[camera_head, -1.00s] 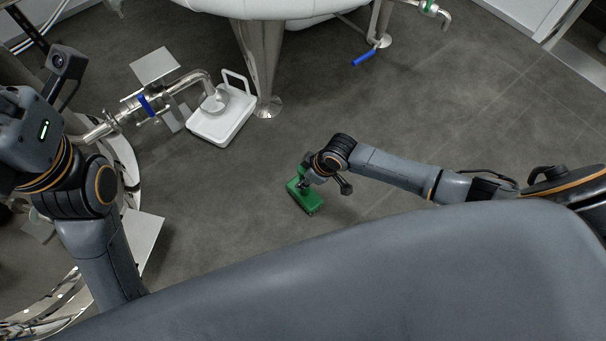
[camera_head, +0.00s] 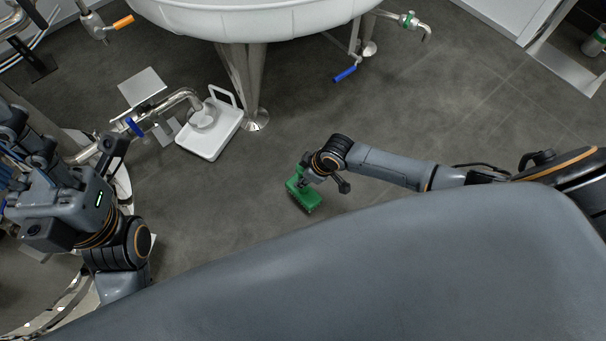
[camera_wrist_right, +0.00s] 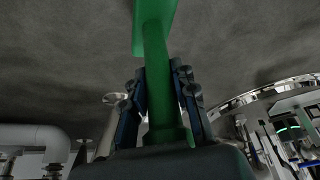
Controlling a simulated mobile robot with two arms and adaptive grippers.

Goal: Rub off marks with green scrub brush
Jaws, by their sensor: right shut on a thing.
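The green scrub brush (camera_head: 303,197) is in my right gripper (camera_head: 304,182), near the middle of the head view, with its dark bristles over the grey floor. I cannot tell whether the bristles touch the floor. In the right wrist view the brush's green handle (camera_wrist_right: 157,80) runs between the two fingers of my right gripper (camera_wrist_right: 160,100), which are closed on it. My left gripper (camera_head: 22,150) is at the left edge of the head view, partly hidden by its own wrist, and its jaw state is unclear. I cannot make out any marks.
A white tank (camera_head: 270,22) on metal legs stands at the top. Another blue handle (camera_head: 344,74) hangs under the tank. The floor (camera_head: 430,120) at right is clear.

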